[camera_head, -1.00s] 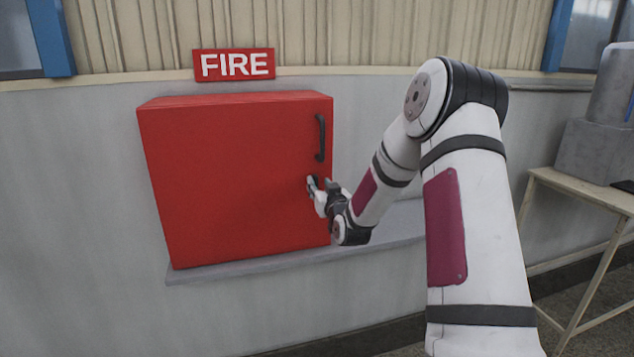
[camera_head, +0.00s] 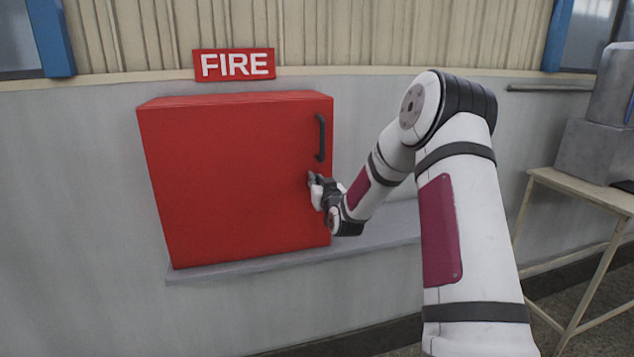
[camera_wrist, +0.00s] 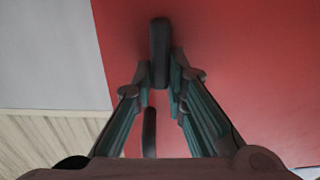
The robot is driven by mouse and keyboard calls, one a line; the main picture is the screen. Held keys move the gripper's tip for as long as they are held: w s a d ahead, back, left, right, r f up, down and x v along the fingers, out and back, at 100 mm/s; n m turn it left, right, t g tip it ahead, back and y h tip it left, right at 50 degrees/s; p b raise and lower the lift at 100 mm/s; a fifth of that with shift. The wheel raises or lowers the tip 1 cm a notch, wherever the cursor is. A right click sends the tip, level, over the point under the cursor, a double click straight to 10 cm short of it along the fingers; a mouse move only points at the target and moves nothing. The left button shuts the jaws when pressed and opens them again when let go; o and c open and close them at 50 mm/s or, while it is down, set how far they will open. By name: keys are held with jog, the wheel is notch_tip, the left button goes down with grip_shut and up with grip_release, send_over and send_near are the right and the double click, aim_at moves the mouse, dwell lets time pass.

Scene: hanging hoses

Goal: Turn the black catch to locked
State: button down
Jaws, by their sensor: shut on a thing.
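The black catch (camera_wrist: 159,45) is a short dark bar on the red cabinet door (camera_head: 235,180). In the wrist view it stands between my fingertips, its long side roughly parallel to the door's edge. My gripper (camera_wrist: 162,76) is shut on it, with a finger against each side. In the head view my gripper (camera_head: 315,181) is at the right side of the door, below the black door handle (camera_head: 321,138), and hides the catch. The handle also shows in the wrist view (camera_wrist: 149,132), between the fingers. The door is closed.
A red FIRE sign (camera_head: 234,64) is on the wall above the cabinet. A grey ledge (camera_head: 375,233) runs under the cabinet. A wooden table (camera_head: 585,192) with grey boxes stands at the right. The wall left of the cabinet is clear.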

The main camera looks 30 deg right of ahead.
jog(key=shift+m, duration=0.3)
jog(key=shift+s+d+f+m+p, duration=0.1)
jog(key=shift+d+f+m+p, duration=0.3)
jog(key=shift+m, duration=2.45)
jog(key=shift+s+d+f+m+p, duration=0.15)
jog(key=shift+m+p, duration=0.4)
jog(key=shift+m, duration=2.35)
jog(key=shift+s+d+f+m+p, duration=0.1)
jog(key=shift+d+f+m+p, duration=0.35)
jog(key=shift+m, duration=2.4)
jog(key=shift+a, duration=0.1)
jog(key=c, duration=1.6)
grip_release()
